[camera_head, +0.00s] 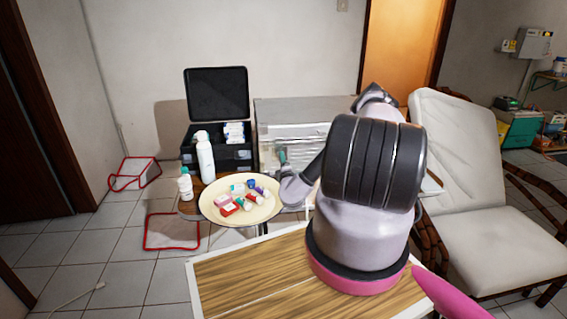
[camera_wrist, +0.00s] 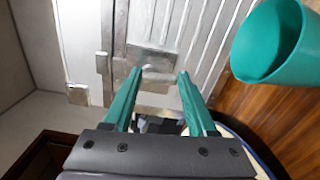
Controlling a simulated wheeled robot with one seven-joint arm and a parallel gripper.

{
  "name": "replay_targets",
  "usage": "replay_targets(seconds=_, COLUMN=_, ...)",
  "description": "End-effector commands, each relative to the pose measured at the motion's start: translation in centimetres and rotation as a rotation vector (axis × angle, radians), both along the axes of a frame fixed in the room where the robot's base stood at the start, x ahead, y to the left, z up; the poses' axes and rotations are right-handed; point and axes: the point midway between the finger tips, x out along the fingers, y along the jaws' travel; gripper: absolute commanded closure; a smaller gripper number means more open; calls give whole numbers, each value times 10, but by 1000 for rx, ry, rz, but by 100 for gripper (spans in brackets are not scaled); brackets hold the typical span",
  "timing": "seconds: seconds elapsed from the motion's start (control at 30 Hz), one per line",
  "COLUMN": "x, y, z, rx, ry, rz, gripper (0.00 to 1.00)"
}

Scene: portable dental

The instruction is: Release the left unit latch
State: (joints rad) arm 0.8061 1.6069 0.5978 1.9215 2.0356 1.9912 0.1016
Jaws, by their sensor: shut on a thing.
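The dental unit is a silver metal case (camera_head: 298,112) on the table behind the round tray, partly hidden by my arm. In the wrist view its ribbed metal front (camera_wrist: 205,32) fills the top. My gripper (camera_wrist: 162,74) has its two teal fingers at this front, with a metal latch (camera_wrist: 154,86) between the tips. The fingers stay a little apart, shut on the latch. A metal plate (camera_wrist: 152,59) sits just beyond the tips. In the head view the gripper (camera_head: 283,155) is small, near the case's left part, and the latch cannot be made out.
A teal cup (camera_wrist: 268,42) stands close right of my fingers in the wrist view. A cream round tray (camera_head: 212,213) with small items, a white spray bottle (camera_head: 205,160) and an open black case (camera_head: 216,92) stand to the left. A reclining chair (camera_head: 455,145) is at right.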

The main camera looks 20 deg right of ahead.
Motion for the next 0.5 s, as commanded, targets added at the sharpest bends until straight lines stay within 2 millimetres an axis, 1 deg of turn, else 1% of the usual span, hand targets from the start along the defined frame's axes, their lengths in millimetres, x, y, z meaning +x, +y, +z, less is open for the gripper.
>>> replay_targets(seconds=0.2, x=0, y=-1, z=-1, rx=83, ry=-23, rz=-4, gripper=98)
replay_targets(seconds=0.5, x=0, y=0, z=-1, rx=122, ry=-34, rz=-3, gripper=98)
